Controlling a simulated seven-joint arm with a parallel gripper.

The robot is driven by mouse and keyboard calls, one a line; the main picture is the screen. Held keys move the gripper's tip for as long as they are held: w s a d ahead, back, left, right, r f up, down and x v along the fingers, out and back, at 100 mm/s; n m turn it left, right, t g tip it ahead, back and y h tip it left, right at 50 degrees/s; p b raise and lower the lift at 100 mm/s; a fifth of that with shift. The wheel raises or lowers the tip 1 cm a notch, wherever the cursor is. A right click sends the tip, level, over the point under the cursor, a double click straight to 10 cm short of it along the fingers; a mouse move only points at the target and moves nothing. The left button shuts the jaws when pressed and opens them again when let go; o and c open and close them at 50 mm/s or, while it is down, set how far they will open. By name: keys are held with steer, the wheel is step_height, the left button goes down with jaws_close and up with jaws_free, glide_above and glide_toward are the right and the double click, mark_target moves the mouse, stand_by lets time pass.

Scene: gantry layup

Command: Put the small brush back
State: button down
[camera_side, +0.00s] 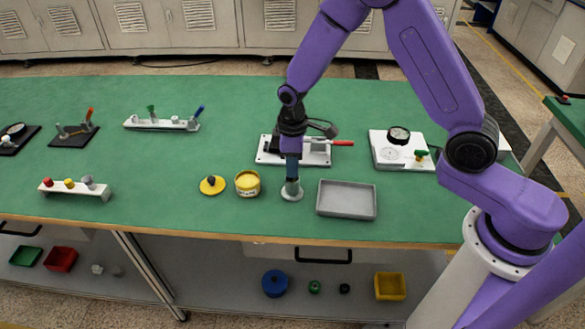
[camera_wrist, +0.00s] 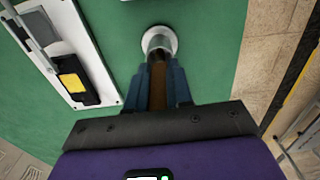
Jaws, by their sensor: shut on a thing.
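My gripper (camera_side: 292,178) points straight down over the front middle of the green bench. In the wrist view its blue fingers (camera_wrist: 158,84) are shut on a brown handle (camera_wrist: 158,90), which appears to be the small brush. A small grey cup on a pale round base (camera_side: 292,194) stands directly below the fingers. The cup also shows just beyond the fingertips in the wrist view (camera_wrist: 159,41). The brush's lower end is hidden, and I cannot tell whether it is inside the cup.
A yellow pot (camera_side: 247,183) and its yellow lid (camera_side: 212,185) are left of the cup. A grey tray (camera_side: 347,199) is close on the right. A white clamp fixture with a red handle (camera_side: 343,142) stands behind. A white gauge plate (camera_side: 389,161) is farther right. The bench front edge is near.

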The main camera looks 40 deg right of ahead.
steer(key=shift+f, duration=0.85)
steer(key=shift+f, duration=0.1)
steer(key=c, duration=1)
jaws_free()
step_height(320, 180, up, 12)
steer(key=shift+r, duration=0.1)
steer(key=s+d+r+n, duration=0.1)
steer(key=s+d+r, duration=0.1)
steer(key=s, duration=0.8)
steer(key=s+d+r+n, duration=0.1)
steer(key=s+d+r, duration=0.1)
steer(key=s, duration=0.7)
steer(key=s+d+r+n, duration=0.1)
steer(key=s+d, duration=0.1)
steer(key=s, duration=0.8)
steer(key=shift+s+d+r+n, duration=0.3)
steer(key=shift+d+r, duration=0.05)
steer(key=shift+r, duration=0.05)
